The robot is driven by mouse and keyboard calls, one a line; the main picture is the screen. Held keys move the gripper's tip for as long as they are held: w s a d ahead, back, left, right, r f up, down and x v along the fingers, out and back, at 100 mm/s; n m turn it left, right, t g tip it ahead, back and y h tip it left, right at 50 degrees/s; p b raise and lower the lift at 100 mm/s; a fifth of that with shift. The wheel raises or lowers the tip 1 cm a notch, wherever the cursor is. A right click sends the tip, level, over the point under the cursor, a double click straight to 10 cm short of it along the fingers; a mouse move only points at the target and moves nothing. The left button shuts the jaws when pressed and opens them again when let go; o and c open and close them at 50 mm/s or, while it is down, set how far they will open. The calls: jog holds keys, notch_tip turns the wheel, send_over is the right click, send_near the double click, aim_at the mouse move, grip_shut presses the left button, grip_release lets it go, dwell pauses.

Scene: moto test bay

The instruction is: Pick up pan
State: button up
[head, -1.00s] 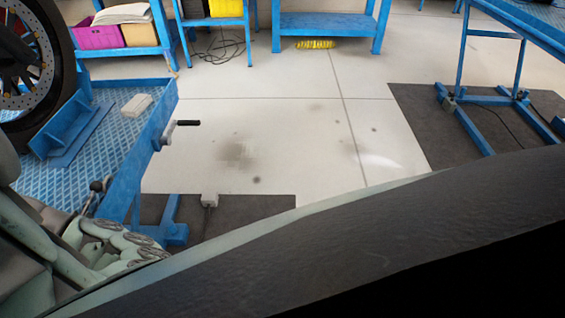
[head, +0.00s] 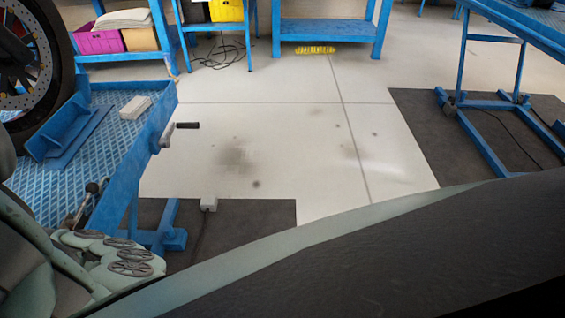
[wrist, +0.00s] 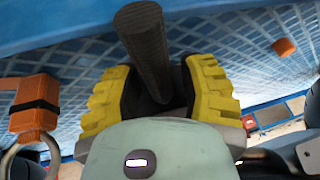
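In the wrist view my gripper (wrist: 160,95) shows its two yellow ribbed fingers with dark inner sides. A dark grey cylindrical bar, like a handle (wrist: 148,40), stands between the fingers and runs up toward the top of the picture. I cannot tell whether the fingers press on it or only stand around it. Its lower end is hidden between the fingers. I cannot make out a pan for certain in either view, nor whether this bar belongs to one. My gripper's fingers are not visible in the head view.
A blue diamond-plate lift (head: 62,150) with a black-handled crank (head: 187,125) stands at left, bearing a wheel (head: 25,55). A blue bench (head: 322,30) and a cart with a yellow bin (head: 226,10) stand behind. The middle floor (head: 290,140) is clear. Orange straps (wrist: 36,100) show in the wrist view.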

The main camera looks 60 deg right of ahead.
grip_shut()
jog(key=shift+r, duration=0.15)
dwell(0.4)
